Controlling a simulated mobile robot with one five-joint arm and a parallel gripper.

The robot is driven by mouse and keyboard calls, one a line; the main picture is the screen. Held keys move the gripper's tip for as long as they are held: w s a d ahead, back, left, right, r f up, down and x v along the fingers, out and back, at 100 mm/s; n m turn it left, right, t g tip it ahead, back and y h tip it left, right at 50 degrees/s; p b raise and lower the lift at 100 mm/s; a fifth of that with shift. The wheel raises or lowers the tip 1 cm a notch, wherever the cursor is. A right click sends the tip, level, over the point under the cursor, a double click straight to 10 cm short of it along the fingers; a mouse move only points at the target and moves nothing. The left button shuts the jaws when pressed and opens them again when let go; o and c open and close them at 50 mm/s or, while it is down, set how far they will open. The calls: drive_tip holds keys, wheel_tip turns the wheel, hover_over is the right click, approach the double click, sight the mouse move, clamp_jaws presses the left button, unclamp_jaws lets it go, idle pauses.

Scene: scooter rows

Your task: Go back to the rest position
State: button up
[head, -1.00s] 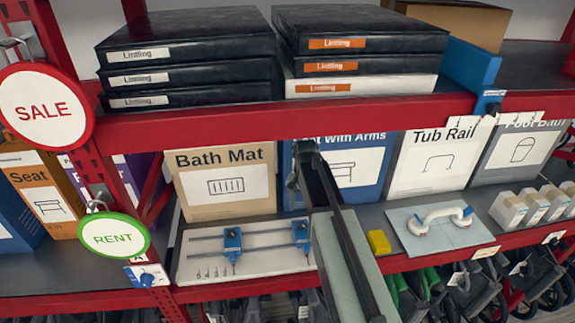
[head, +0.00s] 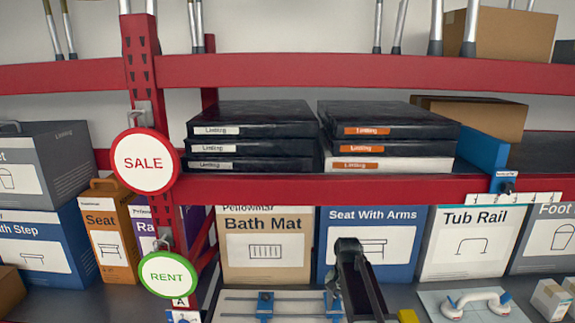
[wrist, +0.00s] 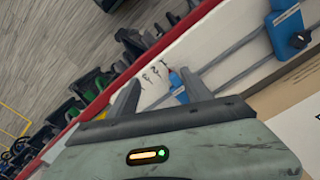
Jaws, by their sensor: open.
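My gripper (wrist: 158,95) shows in the wrist view with its two fingers apart and nothing between them. In the head view my arm rises from the bottom edge, and the gripper end (head: 347,246) stands in front of the Seat With Arms box (head: 402,243). The gripper points over a white board (wrist: 225,45) with grey rails and blue clamps (wrist: 287,22). In the head view this board (head: 245,318) is cut off by the bottom edge.
A red upright carries a round SALE sign (head: 143,160) and a RENT sign (head: 168,275). The Bath Mat box (head: 264,250) and Tub Rail box (head: 465,243) stand behind. A yellow block (head: 407,316) lies beside my arm.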

drive_tip(key=s+f+n+b, duration=0.2)
drive_tip(key=s+f+b, duration=0.5)
drive_tip(key=f+b, duration=0.4)
drive_tip(key=s+f+n+b, duration=0.3)
drive_tip(key=s+f+b, duration=0.5)
drive_tip(key=f+b, duration=0.3)
drive_tip(key=shift+s+a+f+b, duration=0.15)
drive_tip(key=shift+s+f+b, duration=0.1)
drive_tip(key=shift+f+b, duration=0.15)
